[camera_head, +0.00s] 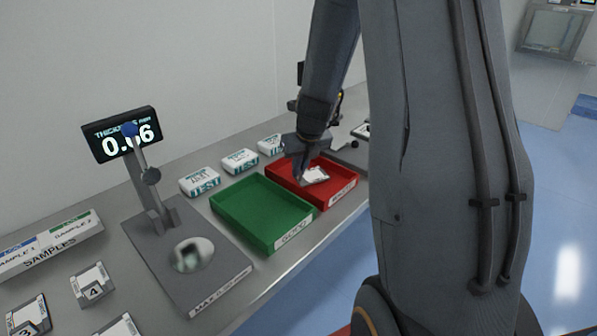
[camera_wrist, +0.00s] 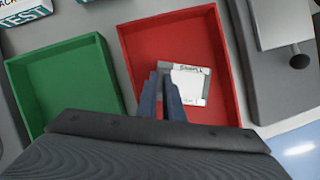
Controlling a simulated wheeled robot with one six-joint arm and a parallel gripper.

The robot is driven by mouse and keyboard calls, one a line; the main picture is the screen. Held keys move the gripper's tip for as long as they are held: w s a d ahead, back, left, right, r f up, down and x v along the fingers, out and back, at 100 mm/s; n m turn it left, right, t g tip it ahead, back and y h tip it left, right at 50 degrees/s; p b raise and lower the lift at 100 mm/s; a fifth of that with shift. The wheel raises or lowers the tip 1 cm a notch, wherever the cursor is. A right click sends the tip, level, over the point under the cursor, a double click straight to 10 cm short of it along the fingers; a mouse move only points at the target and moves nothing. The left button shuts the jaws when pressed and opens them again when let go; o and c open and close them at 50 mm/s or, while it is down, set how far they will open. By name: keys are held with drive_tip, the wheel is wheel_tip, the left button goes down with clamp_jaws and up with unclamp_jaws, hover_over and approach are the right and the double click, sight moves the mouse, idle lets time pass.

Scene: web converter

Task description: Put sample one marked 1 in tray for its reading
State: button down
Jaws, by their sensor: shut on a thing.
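A flat white sample (camera_wrist: 188,84) with a pale frame and small print lies in or just above the red tray (camera_head: 343,199); its number is too small to read. It also shows in the head view (camera_head: 315,175). My gripper (camera_wrist: 167,82) is over the red tray, with its fingers at the sample's left edge, shut on it. The green tray (camera_head: 240,222) is empty and stands left of the red one. The thickness gauge (camera_head: 190,279) stands further left, its display (camera_head: 122,134) reading 0.06.
Several white TEST packs (camera_head: 200,181) stand along the wall behind the trays. Samples marked 4 (camera_head: 92,286) and 3 (camera_head: 28,317) lie at the front left, near the SAMPLES holder (camera_head: 50,245). Grey equipment (camera_wrist: 285,75) stands right of the red tray.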

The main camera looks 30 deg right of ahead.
drive_tip(key=shift+f, duration=0.3)
drive_tip(key=shift+f, duration=0.1)
drive_tip(key=c, duration=1.9)
unclamp_jaws()
